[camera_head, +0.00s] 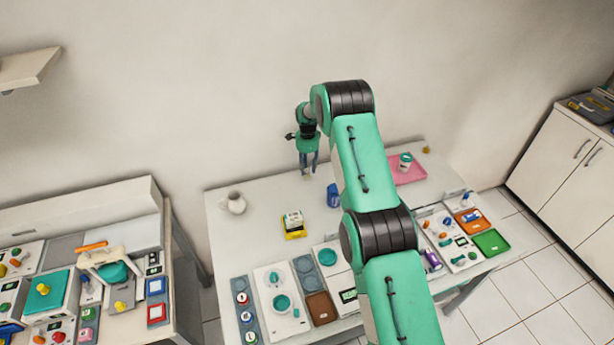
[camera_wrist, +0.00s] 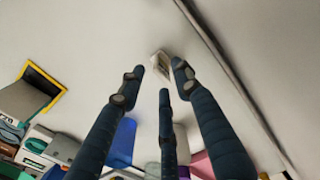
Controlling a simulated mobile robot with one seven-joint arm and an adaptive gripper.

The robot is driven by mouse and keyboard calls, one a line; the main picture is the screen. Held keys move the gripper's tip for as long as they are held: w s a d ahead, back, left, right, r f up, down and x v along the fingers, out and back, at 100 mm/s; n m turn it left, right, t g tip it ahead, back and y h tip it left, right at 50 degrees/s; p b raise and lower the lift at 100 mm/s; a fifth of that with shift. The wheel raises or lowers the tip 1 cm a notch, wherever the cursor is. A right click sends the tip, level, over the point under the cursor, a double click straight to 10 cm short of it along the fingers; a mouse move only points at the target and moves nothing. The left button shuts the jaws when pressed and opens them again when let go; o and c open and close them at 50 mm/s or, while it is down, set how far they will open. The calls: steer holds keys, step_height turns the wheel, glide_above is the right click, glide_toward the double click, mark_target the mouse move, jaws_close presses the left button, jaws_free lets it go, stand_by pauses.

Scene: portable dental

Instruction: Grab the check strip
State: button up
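My gripper (camera_head: 309,168) hangs, fingers down, over the back part of the white table. In the wrist view its three dark blue fingers (camera_wrist: 158,75) are spread apart with gaps between the tips. A small pale piece (camera_wrist: 160,65), perhaps the check strip, lies just beyond and between the fingertips. In the head view a small beige spot (camera_head: 306,176) shows right under the fingertips. It is too small to identify surely. I cannot tell whether any finger touches it. Nothing appears clamped between the fingers.
On the white table (camera_head: 262,205) stand a white jug (camera_head: 234,203), a yellow-based box (camera_head: 293,224), a blue item (camera_head: 333,195) and a pink tray (camera_head: 408,172) with a cup (camera_head: 405,161). Devices and trays fill the front. The wall is close behind my gripper.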

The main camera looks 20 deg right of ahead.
mark_target(307, 174)
steer(key=shift+f, duration=1.05)
jaws_close()
